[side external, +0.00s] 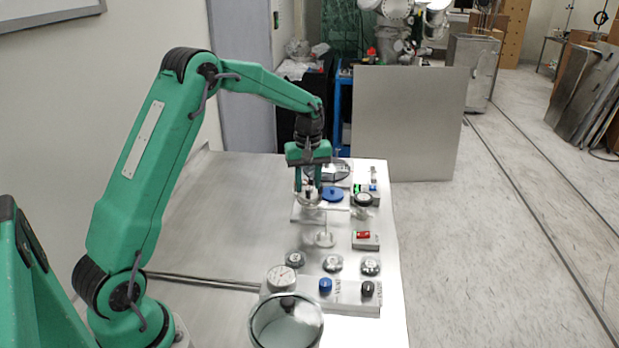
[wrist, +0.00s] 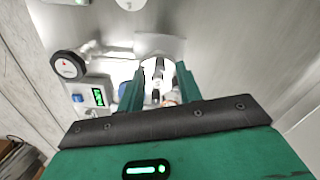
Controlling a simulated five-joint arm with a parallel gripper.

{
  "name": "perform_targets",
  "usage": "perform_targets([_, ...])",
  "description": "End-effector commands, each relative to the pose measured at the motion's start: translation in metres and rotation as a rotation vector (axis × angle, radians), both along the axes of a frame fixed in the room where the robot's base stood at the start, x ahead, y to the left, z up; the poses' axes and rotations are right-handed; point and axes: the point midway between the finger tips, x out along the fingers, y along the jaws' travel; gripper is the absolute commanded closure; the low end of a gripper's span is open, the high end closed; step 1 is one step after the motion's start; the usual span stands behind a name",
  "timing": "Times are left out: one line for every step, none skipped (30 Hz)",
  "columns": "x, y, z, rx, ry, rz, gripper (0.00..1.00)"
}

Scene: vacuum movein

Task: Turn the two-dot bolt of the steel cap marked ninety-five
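My gripper (side external: 308,188) points straight down at the back of the bench, just over a small steel round piece (side external: 308,199) that may be the steel cap. In the wrist view the two green fingers of my gripper (wrist: 158,72) stand apart. A pale metal piece with dark parts (wrist: 155,68) shows in the gap between them; I cannot tell whether the fingers touch it. No ninety-five mark or two-dot bolt is readable in either view, and the fingers hide part of the work.
A blue round piece (side external: 333,194) and a black-rimmed gauge (side external: 363,200) stand close to the right of my gripper. A red switch box (side external: 365,239), several knobs, a white dial (side external: 282,279) and a glass-like cylinder (side external: 287,326) lie nearer the camera. The bench's left side is clear.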

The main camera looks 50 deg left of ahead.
Motion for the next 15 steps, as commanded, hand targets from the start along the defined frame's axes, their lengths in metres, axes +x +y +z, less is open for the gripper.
perform_targets([0.0,0.0,-0.005,0.0,0.001,0.0,0.65])
perform_targets([0.0,0.0,-0.008,0.0,0.001,0.0,0.65])
perform_targets([0.0,0.0,-0.01,0.0,0.001,0.0,0.65])
perform_targets([0.0,0.0,-0.012,0.0,0.001,0.0,0.65])
perform_targets([0.0,0.0,-0.014,0.0,0.001,0.0,0.65])
perform_targets([0.0,0.0,-0.015,0.0,0.0,0.0,0.65])
perform_targets([0.0,0.0,-0.016,0.0,0.0,0.0,0.65])
perform_targets([0.0,0.0,-0.016,0.0,-0.001,0.0,0.65])
perform_targets([0.0,0.0,-0.017,0.0,-0.001,0.0,0.65])
perform_targets([0.0,0.0,-0.017,0.0,-0.001,0.0,0.65])
perform_targets([0.0,0.0,-0.017,0.0,-0.001,0.0,0.65])
perform_targets([0.0,0.0,-0.017,0.0,-0.001,0.0,0.65])
perform_targets([0.0,0.0,-0.017,0.0,-0.001,0.0,0.65])
perform_targets([0.0,0.0,-0.017,0.0,-0.001,0.0,0.65])
perform_targets([0.0,0.0,-0.017,0.0,-0.001,0.0,0.65])
